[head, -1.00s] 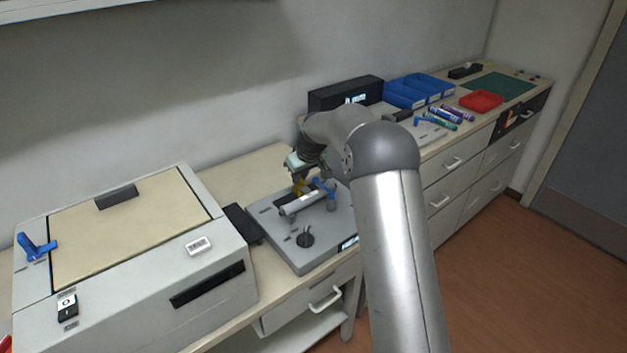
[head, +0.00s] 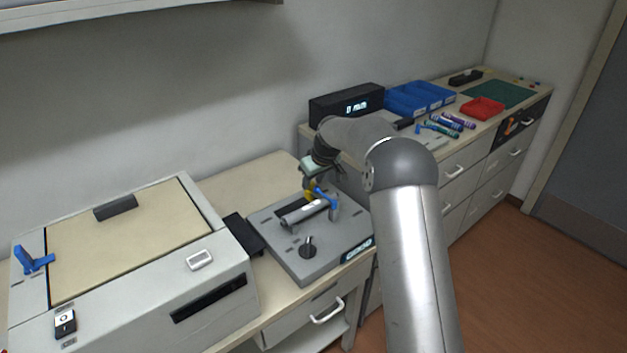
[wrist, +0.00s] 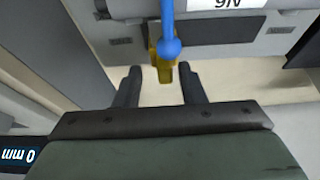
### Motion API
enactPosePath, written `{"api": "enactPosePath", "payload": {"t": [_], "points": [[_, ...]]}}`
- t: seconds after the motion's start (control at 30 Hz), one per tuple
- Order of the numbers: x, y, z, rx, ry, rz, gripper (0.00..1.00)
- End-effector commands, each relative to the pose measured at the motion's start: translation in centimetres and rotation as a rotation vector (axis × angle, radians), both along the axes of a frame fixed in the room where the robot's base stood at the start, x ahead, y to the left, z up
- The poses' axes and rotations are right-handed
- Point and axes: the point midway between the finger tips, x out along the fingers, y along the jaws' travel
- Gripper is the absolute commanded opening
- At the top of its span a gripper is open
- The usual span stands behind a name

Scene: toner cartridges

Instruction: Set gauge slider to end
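The grey gauge fixture (head: 285,265) stands on the bench right of the large beige-topped machine. A grey cylinder (head: 305,211) lies across it, with a blue lever (head: 332,203) at its right end and a yellow piece (head: 309,195) near its back. Which part is the slider, I cannot tell for sure. In the wrist view, the blue round-ended part (wrist: 168,46) and yellow piece (wrist: 163,70) show ahead. My gripper (wrist: 160,75) is open, its fingers apart on either side of the yellow piece in the picture; contact is not visible. In the head view it is over the fixture's back.
The beige-topped machine (head: 130,240) is at left. Blue bins (head: 420,97), a red tray (head: 483,108) and several markers (head: 447,121) are on the right-hand counter. Bench behind the fixture is clear.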

Motion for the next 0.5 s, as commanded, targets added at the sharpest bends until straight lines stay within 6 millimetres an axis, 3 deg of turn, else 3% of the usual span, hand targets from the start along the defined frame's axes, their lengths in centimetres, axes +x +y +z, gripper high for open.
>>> {"api": "enactPosePath", "payload": {"t": [0.17, 0.5], "points": [[-0.8, -0.5, 2.3, 0.001, -0.004, -0.001, 0.36], [-3.4, -2.3, 10.0, 0.0, -0.006, -0.002, 0.36]]}}
